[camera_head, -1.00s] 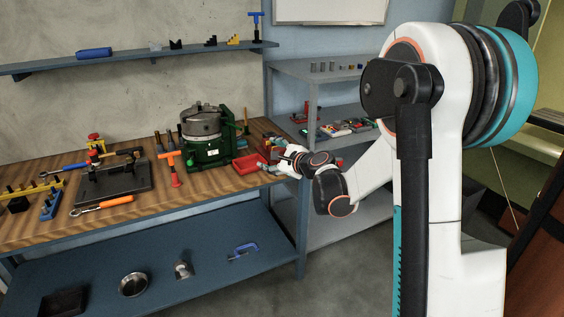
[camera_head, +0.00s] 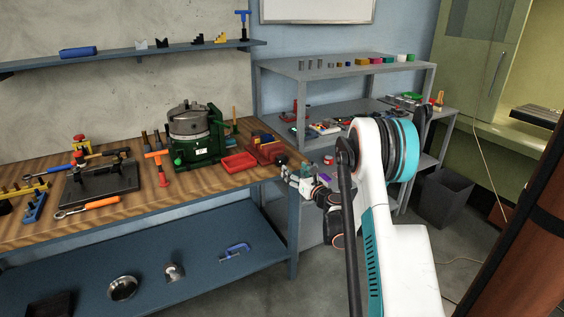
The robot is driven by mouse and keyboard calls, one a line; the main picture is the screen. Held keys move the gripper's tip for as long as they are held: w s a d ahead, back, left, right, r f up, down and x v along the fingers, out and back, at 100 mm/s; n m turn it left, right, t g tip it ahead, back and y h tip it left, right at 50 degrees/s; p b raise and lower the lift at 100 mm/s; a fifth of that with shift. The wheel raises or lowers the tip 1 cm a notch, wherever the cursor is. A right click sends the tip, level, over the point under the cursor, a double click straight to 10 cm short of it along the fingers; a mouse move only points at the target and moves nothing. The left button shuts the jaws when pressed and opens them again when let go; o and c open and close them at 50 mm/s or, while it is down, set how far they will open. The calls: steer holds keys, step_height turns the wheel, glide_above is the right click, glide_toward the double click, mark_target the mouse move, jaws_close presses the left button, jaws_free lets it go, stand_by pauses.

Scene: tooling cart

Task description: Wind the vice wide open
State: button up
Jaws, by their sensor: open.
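A small red vice (camera_head: 266,151) sits at the right end of the wooden bench, with a blue and yellow piece at its far left side. A dark round knob shows at its front right, by the bench edge. My gripper (camera_head: 287,173) is just off the bench's right end, close to the front of the vice. It is open and looks empty. At this size I cannot tell whether its fingers touch the vice's handle. My wrist and arm come in from the right and hide part of the grey shelving behind.
A red tray (camera_head: 239,163) and a green machine with a round grey chuck (camera_head: 189,122) stand left of the vice. Grey shelves (camera_head: 345,68) with small parts stand behind my arm. Floor at the right is open around a dark bin (camera_head: 443,196).

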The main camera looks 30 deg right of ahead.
mark_target(283, 160)
steer(key=w+b, duration=0.1)
steer(key=w, duration=0.2)
steer(key=w+b, duration=0.1)
steer(key=w, duration=0.3)
steer(key=w+b, duration=0.1)
steer(key=w, duration=0.3)
steer(key=shift+w+a, duration=0.15)
steer(key=shift+a, duration=0.1)
steer(key=c, duration=1.1)
